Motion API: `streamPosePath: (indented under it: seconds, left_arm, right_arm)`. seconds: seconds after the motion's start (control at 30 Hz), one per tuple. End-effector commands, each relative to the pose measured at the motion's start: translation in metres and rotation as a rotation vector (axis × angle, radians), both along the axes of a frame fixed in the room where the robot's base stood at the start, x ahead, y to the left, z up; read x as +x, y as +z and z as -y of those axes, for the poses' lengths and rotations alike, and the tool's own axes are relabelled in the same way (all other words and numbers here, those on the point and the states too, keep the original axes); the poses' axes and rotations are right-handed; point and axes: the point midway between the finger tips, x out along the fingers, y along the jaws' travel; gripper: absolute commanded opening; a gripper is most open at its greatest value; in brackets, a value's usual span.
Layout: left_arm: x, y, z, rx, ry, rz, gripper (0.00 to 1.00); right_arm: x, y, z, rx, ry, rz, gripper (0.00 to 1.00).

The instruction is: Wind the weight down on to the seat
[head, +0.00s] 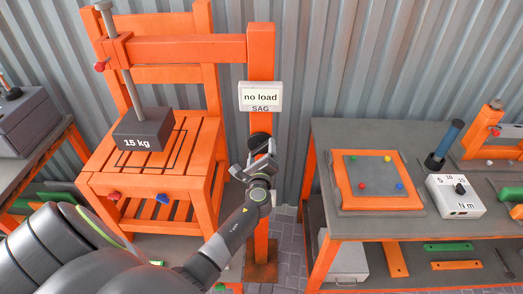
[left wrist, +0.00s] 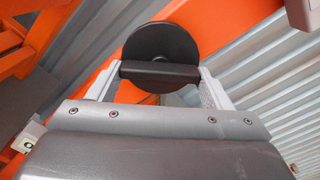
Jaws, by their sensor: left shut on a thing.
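The dark grey weight (head: 143,130) marked "15 kg" hangs on a grey rod (head: 130,84) over the slatted orange seat (head: 198,150). The display reads "no load", though I cannot make out a gap under the weight. A round black hand wheel (head: 259,139) sits on the front of the orange post, below the display. My left gripper (head: 258,158) is at this wheel. In the left wrist view, its fingers are shut on the black crank handle (left wrist: 160,73), with the wheel disc (left wrist: 160,42) behind it. My right gripper is not in view.
The white display (head: 261,97) reads "no load" and "SAG". A workbench (head: 333,140) on the right holds an orange framed panel (head: 377,208) with coloured pegs, a white dial box (head: 457,196) and a blue-handled tool (head: 447,141). A corrugated wall stands behind.

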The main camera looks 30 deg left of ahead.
Motion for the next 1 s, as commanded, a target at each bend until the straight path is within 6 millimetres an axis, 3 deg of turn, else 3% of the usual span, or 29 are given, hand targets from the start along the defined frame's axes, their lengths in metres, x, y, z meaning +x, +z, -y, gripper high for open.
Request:
streamPosePath:
  seconds: [1.0]
  left_arm:
    - [-0.002, 0.000, -0.003, 0.826, 0.000, -0.509, 0.50]
  right_arm:
    - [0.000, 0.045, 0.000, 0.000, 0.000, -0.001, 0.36]
